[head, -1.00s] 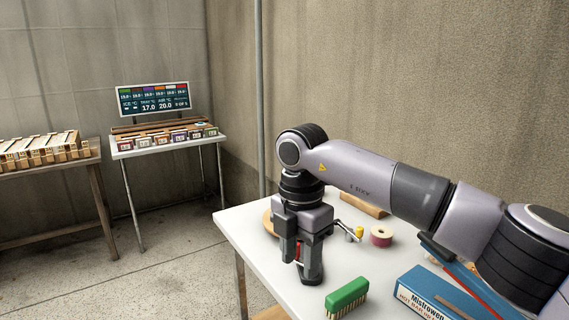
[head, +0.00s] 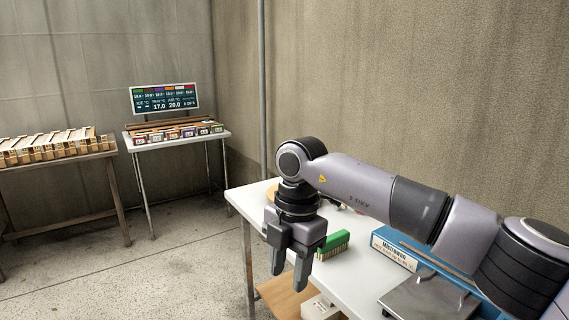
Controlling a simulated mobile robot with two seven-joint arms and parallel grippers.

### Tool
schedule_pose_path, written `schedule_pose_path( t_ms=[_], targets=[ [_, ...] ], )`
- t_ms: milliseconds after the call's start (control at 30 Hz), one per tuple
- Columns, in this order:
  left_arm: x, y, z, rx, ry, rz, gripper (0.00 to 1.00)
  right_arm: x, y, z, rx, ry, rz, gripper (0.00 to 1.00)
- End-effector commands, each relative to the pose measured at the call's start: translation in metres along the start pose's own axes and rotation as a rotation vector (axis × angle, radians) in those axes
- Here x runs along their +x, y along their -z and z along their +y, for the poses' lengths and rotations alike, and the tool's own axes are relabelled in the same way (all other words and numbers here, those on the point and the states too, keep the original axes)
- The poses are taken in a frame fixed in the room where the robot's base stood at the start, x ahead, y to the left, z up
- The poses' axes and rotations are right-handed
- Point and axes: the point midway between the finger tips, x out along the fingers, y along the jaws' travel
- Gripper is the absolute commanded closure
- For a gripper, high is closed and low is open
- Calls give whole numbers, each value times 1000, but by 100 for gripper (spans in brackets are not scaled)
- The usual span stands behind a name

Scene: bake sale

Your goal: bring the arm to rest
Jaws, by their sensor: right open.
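My right arm reaches in from the right over the white table (head: 345,275). My right gripper (head: 289,278) points down at the table's left edge, its fingers apart with nothing between them. A green brush (head: 333,242) lies on the table just right of the gripper, partly hidden behind it. My left gripper does not show.
A blue box (head: 395,252) and a grey metal plate (head: 430,298) sit on the right of the table, under my arm. A wooden shelf (head: 285,293) is below. A display screen (head: 165,98) stands on a far table, beside a table with wooden crates (head: 50,147). The floor between is clear.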

Motion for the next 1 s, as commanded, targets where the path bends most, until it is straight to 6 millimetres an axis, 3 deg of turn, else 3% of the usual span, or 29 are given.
schedule_pose_path(
  t_ms=[100, 267, 400, 533, 633, 767, 1000],
  targets=[
    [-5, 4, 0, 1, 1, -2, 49, 29, 44, 7, -114, -68, 212, 55],
    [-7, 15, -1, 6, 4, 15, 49, 47, 105, 16, -232, -223, 512, 55],
    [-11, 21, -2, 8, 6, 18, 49, 44, 154, 21, -276, -418, 788, 55],
    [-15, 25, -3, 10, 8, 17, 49, 27, 181, 25, -247, -630, 1011, 55],
    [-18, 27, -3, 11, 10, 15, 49, 11, 188, 27, -179, -801, 1150, 55],
    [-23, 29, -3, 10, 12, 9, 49, -8, 180, 27, -31, -1025, 1281, 55],
    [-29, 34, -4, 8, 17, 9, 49, -15, 124, 14, 384, -1379, 1352, 55]
  ],
)
